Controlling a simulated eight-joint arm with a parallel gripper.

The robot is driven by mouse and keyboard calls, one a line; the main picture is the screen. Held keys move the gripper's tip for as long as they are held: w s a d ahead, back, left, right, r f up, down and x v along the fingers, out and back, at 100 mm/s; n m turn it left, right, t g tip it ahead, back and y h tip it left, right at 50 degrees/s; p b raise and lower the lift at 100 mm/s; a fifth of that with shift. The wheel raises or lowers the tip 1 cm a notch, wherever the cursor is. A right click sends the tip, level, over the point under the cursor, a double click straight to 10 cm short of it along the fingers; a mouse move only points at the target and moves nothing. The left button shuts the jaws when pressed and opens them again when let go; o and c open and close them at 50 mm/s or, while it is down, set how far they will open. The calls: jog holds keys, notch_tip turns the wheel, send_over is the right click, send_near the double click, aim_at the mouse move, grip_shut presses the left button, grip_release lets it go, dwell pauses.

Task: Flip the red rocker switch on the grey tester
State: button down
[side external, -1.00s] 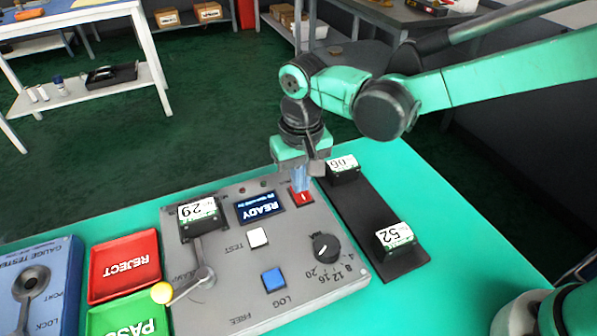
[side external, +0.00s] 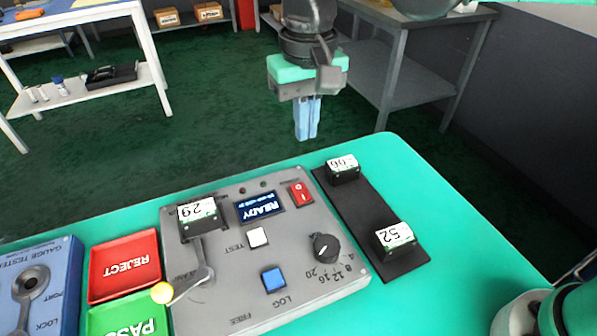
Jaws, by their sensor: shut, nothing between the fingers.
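The grey tester (side external: 245,305) lies on the green table with its lettering upside down in the picture. Its red rocker switch (side external: 301,193) sits near the far right corner, fully in view, with a small white mark on it. The display (side external: 260,207) to its left is lit and reads READY. My gripper (side external: 307,137) is shut and empty, pointing down. It hangs well above the tester and appears above the switch in the picture, touching nothing.
The unit marked 29 (side external: 203,216) sits on the tester beside a yellow-knobbed lever (side external: 162,292). Units 06 (side external: 343,170) and 52 (side external: 396,239) stand on a black strip (side external: 366,214) to the right. REJECT (side external: 124,266) and PASS (side external: 130,318) trays and a blue gauge tester (side external: 62,285) are left.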

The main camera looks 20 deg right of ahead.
jog(key=shift+s+r, duration=0.2)
jog(key=shift+r, duration=1.15)
